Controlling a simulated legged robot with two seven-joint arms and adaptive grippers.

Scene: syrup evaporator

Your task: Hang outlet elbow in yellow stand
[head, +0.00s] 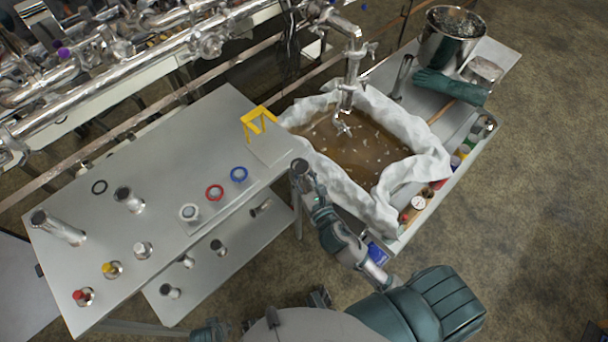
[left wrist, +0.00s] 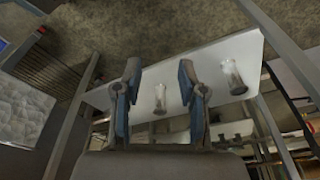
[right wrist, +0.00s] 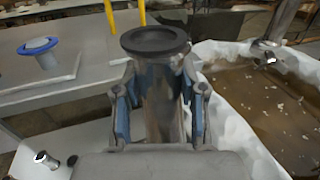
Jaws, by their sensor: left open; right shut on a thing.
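The yellow stand (head: 259,121) is an open frame at the far right corner of the grey table. Its yellow legs show at the top of the right wrist view (right wrist: 112,14). My right gripper (right wrist: 160,105) is shut on a metal pipe piece with a black ring on its end, which I take for the outlet elbow (right wrist: 157,75). In the head view the elbow (head: 300,168) is held just off the table's right edge, nearer me than the stand and apart from it. Its lower part is hidden by the gripper. My left gripper (left wrist: 160,100) is open and empty, facing the lower shelf.
A white-lined tub of brown liquid (head: 335,150) stands right of my right gripper. The lower shelf (head: 240,240) holds small fittings.

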